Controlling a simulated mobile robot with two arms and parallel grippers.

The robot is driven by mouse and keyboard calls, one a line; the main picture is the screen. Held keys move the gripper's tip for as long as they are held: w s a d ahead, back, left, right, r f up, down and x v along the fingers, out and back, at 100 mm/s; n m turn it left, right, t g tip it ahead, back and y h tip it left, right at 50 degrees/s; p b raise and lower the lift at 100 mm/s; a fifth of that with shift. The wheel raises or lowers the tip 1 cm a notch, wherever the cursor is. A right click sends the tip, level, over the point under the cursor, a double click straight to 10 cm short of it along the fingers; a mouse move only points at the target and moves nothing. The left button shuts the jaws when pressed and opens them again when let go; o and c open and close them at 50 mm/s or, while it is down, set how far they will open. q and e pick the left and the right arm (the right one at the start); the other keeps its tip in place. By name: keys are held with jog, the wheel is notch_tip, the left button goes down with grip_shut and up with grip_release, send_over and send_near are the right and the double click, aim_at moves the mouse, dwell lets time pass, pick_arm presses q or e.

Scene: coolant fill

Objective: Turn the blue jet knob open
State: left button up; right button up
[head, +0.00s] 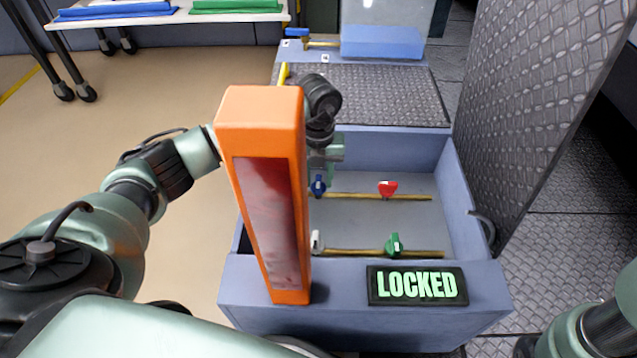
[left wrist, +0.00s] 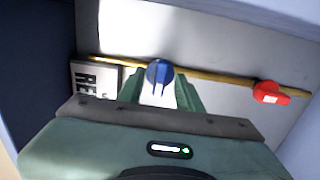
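The blue knob (head: 318,186) sits on the rear brass pipe inside the blue-grey box, at its left end. In the left wrist view the blue knob (left wrist: 159,72) shows round, with a ridge pointing down the picture. My left gripper (left wrist: 160,88) is open, its green fingertips apart on either side below the knob in that view. Whether they touch it I cannot tell. In the head view the orange post hides part of my left arm, and the gripper (head: 322,172) shows just above the knob. My right gripper is out of view; only part of its arm shows.
A red knob (head: 387,188) shares the rear pipe. White (head: 316,240) and green (head: 394,243) knobs sit on the front pipe. An orange post (head: 262,110) and a LOCKED sign (head: 417,286) stand at the box's front. A tread-plate panel (head: 540,110) leans at the right.

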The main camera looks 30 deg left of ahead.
pick_arm(q)
jog(key=shift+f, duration=0.1)
grip_shut()
